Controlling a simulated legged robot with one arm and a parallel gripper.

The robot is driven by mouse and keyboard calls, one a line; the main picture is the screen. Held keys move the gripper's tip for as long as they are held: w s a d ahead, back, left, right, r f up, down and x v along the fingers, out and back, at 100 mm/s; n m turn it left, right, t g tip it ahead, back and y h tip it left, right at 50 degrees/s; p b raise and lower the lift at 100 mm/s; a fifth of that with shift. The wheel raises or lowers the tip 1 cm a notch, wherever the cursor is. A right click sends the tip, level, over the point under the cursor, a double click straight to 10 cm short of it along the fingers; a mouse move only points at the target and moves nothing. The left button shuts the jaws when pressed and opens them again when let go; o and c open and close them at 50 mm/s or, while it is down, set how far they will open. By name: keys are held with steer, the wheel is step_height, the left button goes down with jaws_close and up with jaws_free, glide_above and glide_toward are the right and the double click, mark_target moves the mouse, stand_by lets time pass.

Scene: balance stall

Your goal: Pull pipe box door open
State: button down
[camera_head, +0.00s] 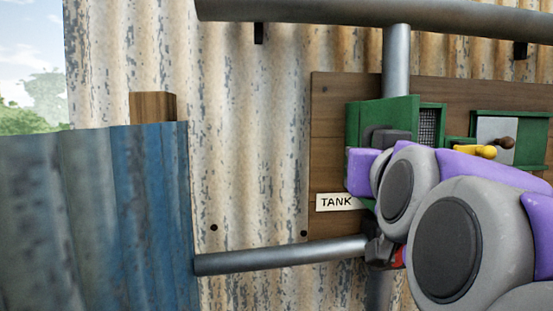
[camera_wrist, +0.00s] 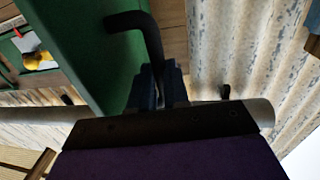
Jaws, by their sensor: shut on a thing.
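The green pipe box door (camera_head: 397,108) is on the wooden board, under the vertical pipe. It seems to stand out from the board, with grey mesh (camera_head: 429,122) showing in the green frame to its right. In the wrist view the door's green face (camera_wrist: 78,40) fills the upper left. A black bent handle (camera_wrist: 137,20) stands off the door. My gripper (camera_wrist: 157,88) is shut on the handle's lower end. In the head view my gripper is a dark block (camera_head: 390,138) in front of the door, and my arm hides the door's lower part.
A "TANK" label (camera_head: 336,202) is below the door. A second green box (camera_head: 528,140) with a yellow-handled lever (camera_head: 476,151) is to the right. Grey pipes run above (camera_head: 300,12) and below (camera_head: 280,256). A blue corrugated panel (camera_head: 150,220) stands at left.

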steer(key=shift+w+a, duration=0.1)
steer(key=shift+a, duration=0.1)
steer(key=c, duration=1.1)
jaws_free()
